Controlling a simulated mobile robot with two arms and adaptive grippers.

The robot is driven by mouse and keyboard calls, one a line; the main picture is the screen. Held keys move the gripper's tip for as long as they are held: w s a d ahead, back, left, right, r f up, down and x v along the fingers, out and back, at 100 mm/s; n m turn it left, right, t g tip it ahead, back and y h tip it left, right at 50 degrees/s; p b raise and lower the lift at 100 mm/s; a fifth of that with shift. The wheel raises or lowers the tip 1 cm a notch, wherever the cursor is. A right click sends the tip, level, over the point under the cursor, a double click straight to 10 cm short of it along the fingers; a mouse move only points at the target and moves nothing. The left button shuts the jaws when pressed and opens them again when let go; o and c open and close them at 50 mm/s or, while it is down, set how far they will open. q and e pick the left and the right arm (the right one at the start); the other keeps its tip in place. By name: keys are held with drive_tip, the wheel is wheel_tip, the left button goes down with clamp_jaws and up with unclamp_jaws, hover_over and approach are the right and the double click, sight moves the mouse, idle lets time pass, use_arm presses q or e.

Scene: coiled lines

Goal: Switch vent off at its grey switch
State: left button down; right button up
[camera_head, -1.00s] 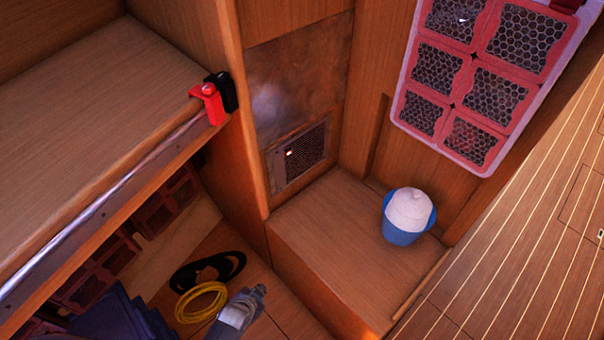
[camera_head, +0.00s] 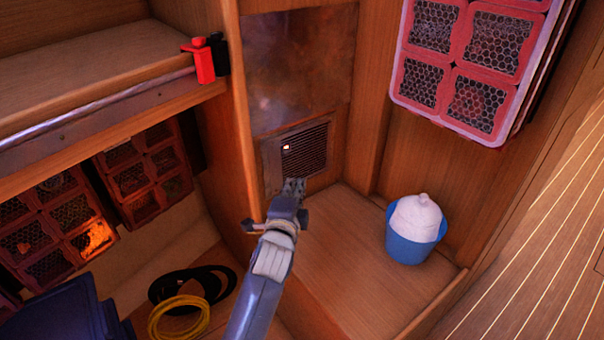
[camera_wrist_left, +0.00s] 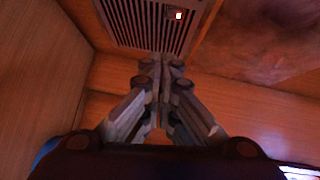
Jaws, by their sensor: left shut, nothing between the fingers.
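The vent (camera_head: 304,150) is a dark slatted grille low on the back wall panel. A small switch (camera_head: 286,147) with a bright, lit face sits at its left side in the head view. In the left wrist view the vent (camera_wrist_left: 140,22) is at the top, with the glowing switch (camera_wrist_left: 178,15) near its upper right. My left gripper (camera_head: 293,184) is shut and empty, with its fingertips just below the vent in the picture. In the wrist view its fingertips (camera_wrist_left: 161,66) appear below the slats; I cannot tell whether they touch. My right gripper is not in view.
A blue bucket (camera_head: 408,249) with white contents stands on the wooden ledge (camera_head: 345,290), right of my arm. Red and black fittings (camera_head: 205,64) sit on the shelf edge. A yellow coil (camera_head: 180,318) and a black coil (camera_head: 165,288) lie lower left. Red mesh panels (camera_head: 470,60) hang upper right.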

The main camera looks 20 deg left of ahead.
use_arm(q)
drive_tip(key=shift+s+a+r, duration=0.1)
drive_tip(key=shift+r, duration=0.45)
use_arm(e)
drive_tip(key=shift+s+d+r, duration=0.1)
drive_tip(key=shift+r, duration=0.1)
use_arm(q)
drive_tip(key=b, duration=0.3)
approach(286, 149)
drive_tip(key=w+d, duration=0.4)
drive_tip(key=d, duration=0.1)
drive_tip(key=shift+w+a+f, duration=0.35)
drive_tip(key=shift+w+a, duration=0.3)
drive_tip(key=shift+a, duration=0.2)
drive_tip(key=shift+w+a+f, duration=0.35)
drive_tip(key=shift+w+a, duration=0.35)
drive_tip(key=shift+a, duration=0.15)
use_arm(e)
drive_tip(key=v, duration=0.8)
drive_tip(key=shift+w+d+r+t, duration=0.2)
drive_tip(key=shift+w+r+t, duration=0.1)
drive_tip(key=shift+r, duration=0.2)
use_arm(q)
drive_tip(key=shift+f, duration=0.1)
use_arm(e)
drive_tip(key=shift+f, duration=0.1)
